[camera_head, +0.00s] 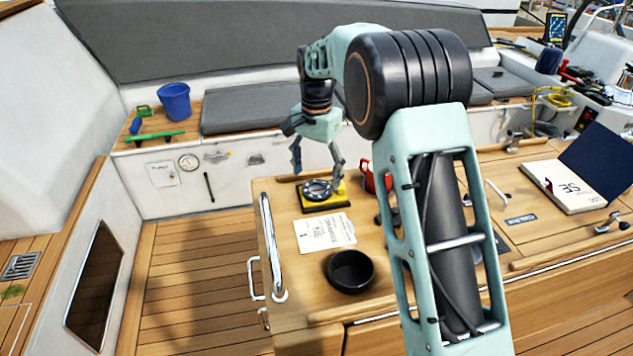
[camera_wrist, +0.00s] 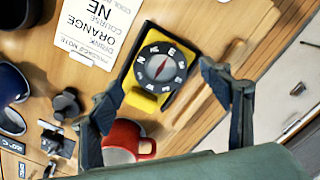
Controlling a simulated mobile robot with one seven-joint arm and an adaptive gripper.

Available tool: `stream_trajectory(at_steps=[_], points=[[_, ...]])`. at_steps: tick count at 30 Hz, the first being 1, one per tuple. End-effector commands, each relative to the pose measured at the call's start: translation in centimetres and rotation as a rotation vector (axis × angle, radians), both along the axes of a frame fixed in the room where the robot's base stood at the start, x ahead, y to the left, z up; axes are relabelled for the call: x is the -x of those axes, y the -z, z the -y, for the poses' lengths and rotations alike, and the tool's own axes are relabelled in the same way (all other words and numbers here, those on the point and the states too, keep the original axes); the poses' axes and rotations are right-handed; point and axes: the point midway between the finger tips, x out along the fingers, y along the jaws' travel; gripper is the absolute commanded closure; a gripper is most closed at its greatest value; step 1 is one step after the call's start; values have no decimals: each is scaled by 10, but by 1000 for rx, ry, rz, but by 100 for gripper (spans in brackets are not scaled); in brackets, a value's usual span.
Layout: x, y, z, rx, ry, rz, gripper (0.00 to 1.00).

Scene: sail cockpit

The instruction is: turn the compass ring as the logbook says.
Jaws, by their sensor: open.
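The compass (camera_head: 322,195) sits on the wooden table, a yellow body with a dark ring on a black base. In the wrist view the compass ring (camera_wrist: 160,67) shows white letters and a red needle. My gripper (camera_head: 316,168) is above the compass, its fingers spread. In the wrist view my gripper (camera_wrist: 165,95) is open, with the yellow compass beyond and between the fingertips, apart from them as far as I can tell. The logbook (camera_head: 563,186) lies open at the right of the table, its page reading "LOG" and "SE".
A passage note (camera_head: 325,232) reading "ORANGE" and "NE" in the wrist view lies in front of the compass. A black bowl (camera_head: 350,271) stands nearer. A red mug (camera_wrist: 122,142) is close to the left finger. A metal rail (camera_head: 270,240) runs along the table's left edge.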

Motion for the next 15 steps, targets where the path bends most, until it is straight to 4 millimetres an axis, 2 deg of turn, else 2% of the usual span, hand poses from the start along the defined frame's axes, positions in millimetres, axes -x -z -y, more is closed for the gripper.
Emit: stream_trajectory(at_steps=[1,6,12,15], points=[[-1,-13,0,-2,0,5,29],[-1,-49,0,-1,0,4,29],[-1,-78,0,-1,0,3,29],[0,-85,0,0,0,1,29]])
